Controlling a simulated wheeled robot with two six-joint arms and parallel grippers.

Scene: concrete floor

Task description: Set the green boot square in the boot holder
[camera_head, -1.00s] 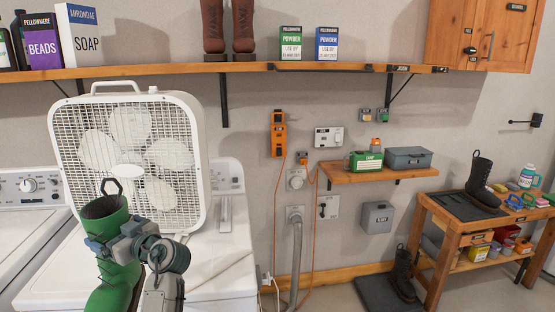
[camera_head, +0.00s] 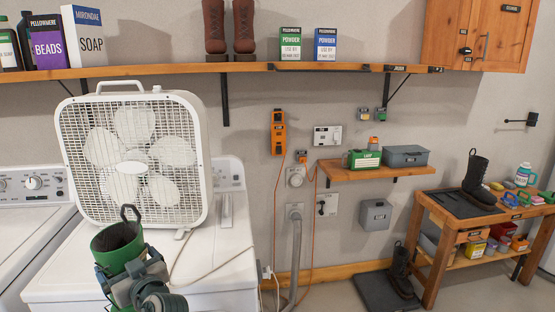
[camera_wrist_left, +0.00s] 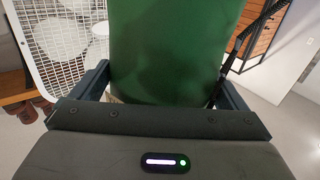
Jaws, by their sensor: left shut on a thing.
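The green boot (camera_head: 117,258) is at the lower left of the head view, its open top up and a dark loop at its rim. Its lower part is hidden or out of frame. My left gripper (camera_head: 132,284) is shut on the boot's shaft. In the left wrist view the green shaft (camera_wrist_left: 175,50) fills the middle between the two fingers (camera_wrist_left: 165,95). I cannot pick out the boot holder for certain; a dark tray (camera_head: 455,206) on the wooden bench at the right bears an upright black boot (camera_head: 476,180). My right gripper is not in view.
A white box fan (camera_head: 135,160) stands on the white machine just behind the boot. Another black boot (camera_head: 400,272) stands on a dark floor mat (camera_head: 375,295) beside the bench (camera_head: 430,245). A long shelf (camera_head: 250,67) and a small shelf (camera_head: 375,174) jut from the wall.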

